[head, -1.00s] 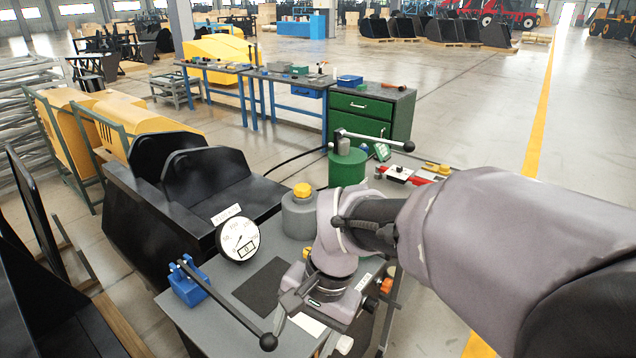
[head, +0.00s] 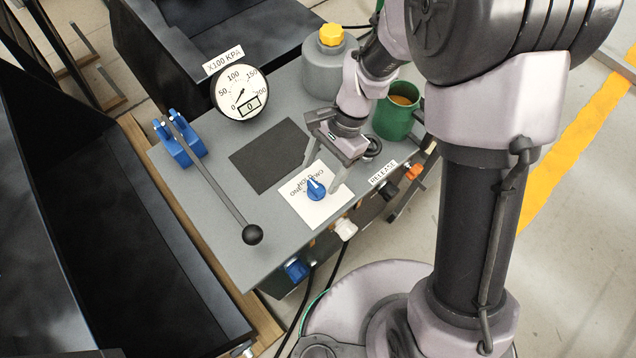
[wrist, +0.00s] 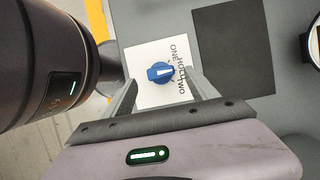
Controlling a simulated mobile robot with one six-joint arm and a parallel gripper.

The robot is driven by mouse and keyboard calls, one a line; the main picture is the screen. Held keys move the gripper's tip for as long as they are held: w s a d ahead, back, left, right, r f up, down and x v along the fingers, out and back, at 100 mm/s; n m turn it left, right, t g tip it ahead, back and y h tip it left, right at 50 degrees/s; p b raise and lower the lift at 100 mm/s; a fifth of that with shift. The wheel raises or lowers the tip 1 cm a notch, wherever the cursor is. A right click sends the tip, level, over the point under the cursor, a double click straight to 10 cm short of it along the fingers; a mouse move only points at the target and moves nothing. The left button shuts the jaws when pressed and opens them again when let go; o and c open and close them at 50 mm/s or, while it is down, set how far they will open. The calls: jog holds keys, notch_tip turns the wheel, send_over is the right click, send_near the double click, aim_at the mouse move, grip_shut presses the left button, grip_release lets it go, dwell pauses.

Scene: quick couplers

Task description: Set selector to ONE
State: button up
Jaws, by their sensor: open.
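The selector is a blue knob (head: 316,189) with a white pointer line, on a white label plate (head: 329,204) on the grey bench top. In the wrist view the knob (wrist: 154,74) points roughly at the middle word, HOLD, with ONE above it and TWO below it. My gripper (head: 319,184) is open, pointing down over the plate. In the wrist view my gripper (wrist: 163,82) has one finger left and one right of the knob, with visible gaps. I cannot tell how far the fingertips are above the plate.
A black mat (head: 268,156), a pressure gauge reading 0 (head: 240,94) and a blue-based lever with a black ball (head: 252,235) lie left of the plate. A yellow-capped grey container (head: 330,70) and green cup (head: 394,120) stand behind. A RELEASE label (head: 382,172) is at the right edge.

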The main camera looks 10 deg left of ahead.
aim_at(315, 186)
jog(key=b+x, duration=0.1)
jog(key=x, duration=0.3)
jog(key=shift+f, duration=0.15)
jog(key=shift+w, duration=0.1)
jog(key=c, duration=1.4)
jog(key=shift+o, duration=0.2)
jog(key=shift+n+p, duration=0.3)
jog(key=shift+n, duration=0.1)
jog(key=n+p, duration=0.1)
jog(key=n+g+h+p, duration=0.1)
jog(key=n, duration=0.1)
jog(key=shift+a+r+n+p, duration=0.1)
jog(key=shift+r+n+p, duration=0.1)
jog(key=shift+n+p, duration=0.15)
jog(key=shift+a+f+n+h+p, duration=0.1)
jog(key=shift+n+h+p, duration=0.5)
jog(key=shift+n, duration=0.55)
jog(key=shift+a+n+h+p, duration=0.1)
jog(key=shift+n+h+p, duration=0.3)
jog(key=shift+n+p, duration=0.5)
jog(key=shift+n, duration=0.4)
